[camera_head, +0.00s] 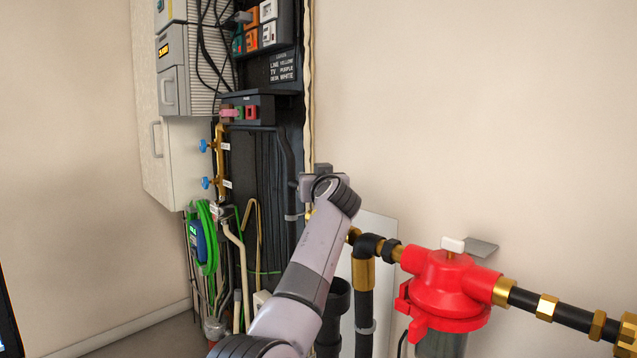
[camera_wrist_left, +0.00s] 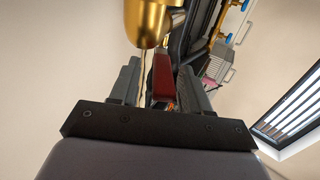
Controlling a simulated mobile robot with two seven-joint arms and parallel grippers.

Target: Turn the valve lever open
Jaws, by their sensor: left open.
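The valve lever (camera_wrist_left: 162,75), a red bar, shows in the left wrist view beside a rounded brass fitting (camera_wrist_left: 148,20). My left gripper (camera_wrist_left: 157,82) is open, with its two grey fingers on either side of the lever. I cannot tell whether either finger touches it. In the head view my left arm reaches up from the bottom middle, and its wrist hides the lever and most of the gripper. Brass pipework (camera_head: 354,235) shows just right of the wrist. My right gripper is in neither view.
A red filter housing (camera_head: 449,287) on a brass and black pipe stands at the right. A dark panel with cables, blue-handled taps (camera_head: 205,146) and a green hose (camera_head: 207,237) is at the left. The wall (camera_head: 480,120) at upper right is bare.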

